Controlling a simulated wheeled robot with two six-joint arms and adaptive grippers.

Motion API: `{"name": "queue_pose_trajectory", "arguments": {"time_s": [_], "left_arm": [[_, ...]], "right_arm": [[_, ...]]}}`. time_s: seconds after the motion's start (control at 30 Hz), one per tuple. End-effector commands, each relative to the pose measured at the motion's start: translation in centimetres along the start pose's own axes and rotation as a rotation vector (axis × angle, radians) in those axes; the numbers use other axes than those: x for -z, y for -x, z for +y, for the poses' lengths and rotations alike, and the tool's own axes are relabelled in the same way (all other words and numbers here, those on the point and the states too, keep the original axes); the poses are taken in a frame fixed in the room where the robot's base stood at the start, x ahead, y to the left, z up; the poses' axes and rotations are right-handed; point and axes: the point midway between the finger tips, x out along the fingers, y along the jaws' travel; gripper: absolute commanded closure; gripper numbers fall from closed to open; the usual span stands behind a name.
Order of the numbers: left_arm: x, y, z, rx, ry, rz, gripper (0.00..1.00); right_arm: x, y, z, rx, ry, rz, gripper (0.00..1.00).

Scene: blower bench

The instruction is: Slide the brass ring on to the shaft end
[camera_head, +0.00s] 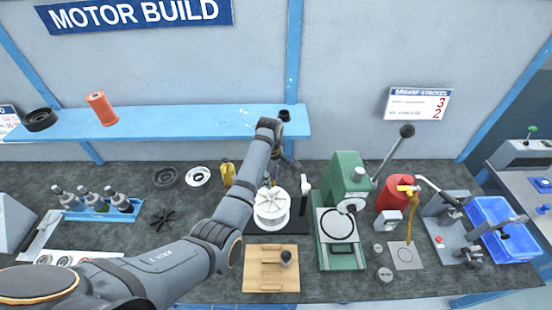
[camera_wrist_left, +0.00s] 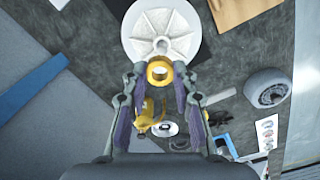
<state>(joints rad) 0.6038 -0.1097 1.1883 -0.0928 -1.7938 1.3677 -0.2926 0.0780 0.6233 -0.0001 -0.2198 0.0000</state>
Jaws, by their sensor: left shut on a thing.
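My left gripper (camera_wrist_left: 160,78) is shut on the brass ring (camera_wrist_left: 160,66), which sits between its fingertips in the left wrist view. In that view the ring overlaps the near edge of a white ribbed disc (camera_wrist_left: 161,24). The disc has a small hub at its middle, and I cannot make out a shaft end for sure. In the head view my left gripper (camera_head: 286,161) is behind the white round unit (camera_head: 271,206), near the wall shelf's right end. The ring cannot be made out there. My right gripper is not in view.
A green press (camera_head: 346,215) stands right of the white unit, with a wooden board (camera_head: 258,281) in front. A yellow bottle (camera_head: 227,173) stands left of it. A blue bottle tray (camera_head: 97,212) is at left, a blue bin (camera_head: 500,240) at right. The wall shelf (camera_head: 190,122) overhangs the back.

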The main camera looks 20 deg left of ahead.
Motion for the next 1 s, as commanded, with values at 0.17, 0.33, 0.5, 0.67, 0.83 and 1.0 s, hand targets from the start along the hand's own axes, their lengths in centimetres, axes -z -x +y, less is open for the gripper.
{"name": "queue_pose_trajectory", "arguments": {"time_s": [0.17, 0.33, 0.5, 0.67, 0.83, 1.0], "left_arm": [[0.1, 0.3, 0.2, 0.001, 0.002, 0.0, 1.0], [0.1, 0.3, 0.2, 0.0, 0.002, 0.0, 1.0], [0.0, 0.0, 0.2, 0.001, 0.002, 0.0, 1.0], [0.0, -1.1, 0.2, 0.001, 0.002, 0.0, 1.0], [0.0, -2.9, 0.2, 0.001, 0.002, 0.0, 1.0], [0.0, -4.3, 0.2, 0.001, 0.002, 0.0, 1.0]], "right_arm": [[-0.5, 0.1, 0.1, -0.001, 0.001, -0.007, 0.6], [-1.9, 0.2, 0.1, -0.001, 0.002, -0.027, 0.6], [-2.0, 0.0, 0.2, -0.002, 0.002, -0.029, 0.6], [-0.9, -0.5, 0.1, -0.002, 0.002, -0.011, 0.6], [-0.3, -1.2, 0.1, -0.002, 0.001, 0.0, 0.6], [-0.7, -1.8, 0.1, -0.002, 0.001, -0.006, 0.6]]}}
